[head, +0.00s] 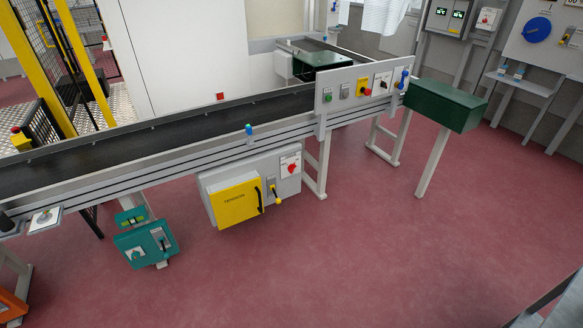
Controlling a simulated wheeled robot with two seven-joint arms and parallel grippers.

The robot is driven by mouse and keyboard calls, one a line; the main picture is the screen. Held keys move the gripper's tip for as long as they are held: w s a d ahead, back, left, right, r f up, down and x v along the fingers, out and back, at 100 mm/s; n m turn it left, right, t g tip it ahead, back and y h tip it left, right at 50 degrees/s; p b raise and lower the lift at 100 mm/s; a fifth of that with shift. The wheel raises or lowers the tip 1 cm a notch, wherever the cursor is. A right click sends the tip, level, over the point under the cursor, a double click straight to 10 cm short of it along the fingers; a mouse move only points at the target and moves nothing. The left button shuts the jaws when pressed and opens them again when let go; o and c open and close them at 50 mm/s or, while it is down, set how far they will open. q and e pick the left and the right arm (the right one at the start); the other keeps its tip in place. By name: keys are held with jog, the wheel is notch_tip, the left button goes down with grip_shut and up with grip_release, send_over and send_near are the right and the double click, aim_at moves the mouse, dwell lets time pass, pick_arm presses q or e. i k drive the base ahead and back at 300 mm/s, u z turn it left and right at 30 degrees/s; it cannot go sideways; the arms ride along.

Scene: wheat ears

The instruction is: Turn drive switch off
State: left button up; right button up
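Several switches are in the head view, and their small labels are too small to read, so I cannot tell which is the drive switch. A grey panel (333,108) on the conveyor's right end carries a green button (328,98), a red-and-yellow switch (363,87), a black rotary switch (384,85) and a blue handle (403,79). Under the conveyor, a grey box has a red rotary switch (292,169) on a white plate and a yellow-and-black lever (275,193) beside a yellow cover (236,201). Neither gripper is in view.
The conveyor (150,135) runs from the left edge to a dark green box (446,105). A teal unit (146,245) stands low at the left. Wall boxes and a blue disc (537,29) are at the upper right. The red floor (370,240) is clear in front.

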aim_at(292, 168)
jog(key=z, duration=0.4)
jog(key=i, duration=2.15)
jog(key=z, duration=2)
jog(key=i, duration=1.55)
jog(key=u, duration=2.75)
